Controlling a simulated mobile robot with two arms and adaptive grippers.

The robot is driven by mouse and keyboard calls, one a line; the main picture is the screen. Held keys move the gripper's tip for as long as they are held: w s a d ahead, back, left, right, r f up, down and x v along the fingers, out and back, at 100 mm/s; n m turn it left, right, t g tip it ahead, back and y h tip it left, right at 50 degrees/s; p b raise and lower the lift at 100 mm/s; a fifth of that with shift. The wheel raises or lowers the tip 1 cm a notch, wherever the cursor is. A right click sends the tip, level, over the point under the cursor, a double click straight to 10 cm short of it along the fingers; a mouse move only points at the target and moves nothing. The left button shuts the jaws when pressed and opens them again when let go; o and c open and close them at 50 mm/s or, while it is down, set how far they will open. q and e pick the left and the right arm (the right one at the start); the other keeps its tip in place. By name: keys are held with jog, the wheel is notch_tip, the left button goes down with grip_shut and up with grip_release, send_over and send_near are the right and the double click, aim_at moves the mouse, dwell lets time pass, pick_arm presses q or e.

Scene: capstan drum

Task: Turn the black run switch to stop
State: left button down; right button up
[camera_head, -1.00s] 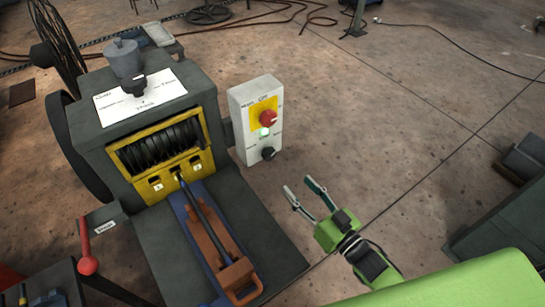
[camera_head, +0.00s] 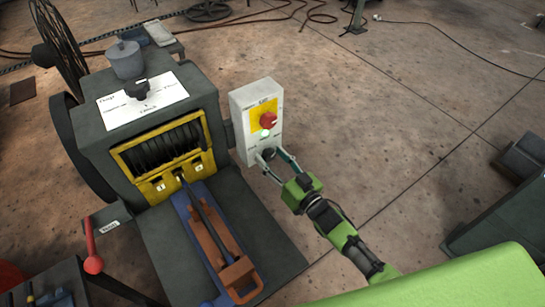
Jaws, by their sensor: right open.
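The black run switch (camera_head: 269,154) is a small dark knob low on the front of the pale control box (camera_head: 242,101). Above it are a lit green lamp (camera_head: 265,134) and a red knob (camera_head: 268,120) on a yellow plate. My right gripper (camera_head: 270,160) is open, with its fingers reaching up to the black switch, one at its left and below, one at its right. I cannot tell whether the fingers touch the knob. Part of the switch is hidden by the fingers. My left gripper is not in view.
The drum machine (camera_head: 90,140) stands left of the box, with a yellow-framed capstan drum (camera_head: 165,147). A blue and orange tray piece (camera_head: 225,250) lies on the dark plate in front. A red-knobbed lever (camera_head: 93,264) stands at lower left. Open floor (camera_head: 390,120) lies to the right.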

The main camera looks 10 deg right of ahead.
jog(key=c, duration=1.1)
jog(key=shift+n, duration=0.3)
jog(key=n+b, duration=0.1)
jog(key=n, duration=0.3)
jog(key=shift+a+n, duration=0.1)
jog(key=shift+n, duration=0.2)
jog(key=n+b, duration=0.1)
jog(key=n, duration=0.3)
jog(key=shift+n, duration=0.4)
